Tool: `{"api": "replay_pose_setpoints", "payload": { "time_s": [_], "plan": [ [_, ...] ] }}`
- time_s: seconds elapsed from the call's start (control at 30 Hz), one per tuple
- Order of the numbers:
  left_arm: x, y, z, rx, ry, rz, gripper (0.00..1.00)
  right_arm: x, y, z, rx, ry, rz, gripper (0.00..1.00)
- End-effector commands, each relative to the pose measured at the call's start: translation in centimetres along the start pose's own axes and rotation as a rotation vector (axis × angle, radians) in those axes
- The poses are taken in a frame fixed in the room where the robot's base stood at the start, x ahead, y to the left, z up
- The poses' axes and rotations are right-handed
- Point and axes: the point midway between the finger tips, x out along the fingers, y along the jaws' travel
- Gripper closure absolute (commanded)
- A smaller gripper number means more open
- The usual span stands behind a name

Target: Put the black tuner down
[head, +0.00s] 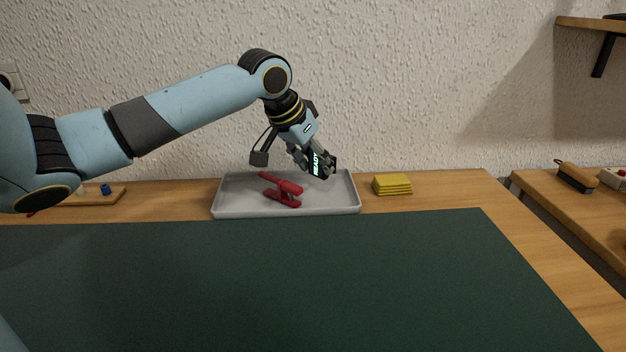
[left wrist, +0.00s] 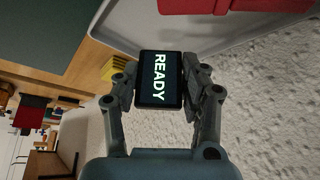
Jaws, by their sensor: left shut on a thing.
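The black tuner (left wrist: 158,81) has a lit screen that reads READY. My left gripper (head: 317,166) is shut on it, with a finger on each side of it in the left wrist view. In the head view the tuner (head: 316,163) is at the right part of the grey tray (head: 232,211), in front of the wall. I cannot tell whether it touches the tray. My right gripper is not in view.
A red clamp-like thing (head: 283,190) lies in the tray, left of the tuner. A yellow stack (head: 392,184) sits right of the tray. A dark green mat (head: 290,280) covers the front. A brush (head: 575,175) lies on a side table at right.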

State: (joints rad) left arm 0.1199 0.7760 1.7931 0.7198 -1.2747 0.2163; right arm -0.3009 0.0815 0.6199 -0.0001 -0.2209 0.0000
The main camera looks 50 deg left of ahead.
Motion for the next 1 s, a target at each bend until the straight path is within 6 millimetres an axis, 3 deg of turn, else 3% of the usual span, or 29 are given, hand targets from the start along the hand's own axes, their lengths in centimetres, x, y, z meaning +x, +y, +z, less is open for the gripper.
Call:
{"api": "replay_pose_setpoints", "payload": {
  "time_s": [0.17,0.4,0.87,0.9,1.0],
  "plan": [
    [0.9,-0.4,0.7,-0.001,0.0,0.001,0.96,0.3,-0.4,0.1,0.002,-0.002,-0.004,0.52],
    [3.7,-0.5,2.3,-0.001,0.0,0.001,0.96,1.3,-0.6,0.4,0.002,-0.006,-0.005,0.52],
    [4.1,-0.5,2.5,0.0,0.0,0.001,0.96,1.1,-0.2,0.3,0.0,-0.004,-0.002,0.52],
    [4.1,-0.5,2.5,0.0,0.001,0.0,0.53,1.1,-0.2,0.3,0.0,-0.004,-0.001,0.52],
    [4.1,-0.5,2.5,0.0,0.001,0.0,0.4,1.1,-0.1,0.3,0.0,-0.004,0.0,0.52]
  ]
}}
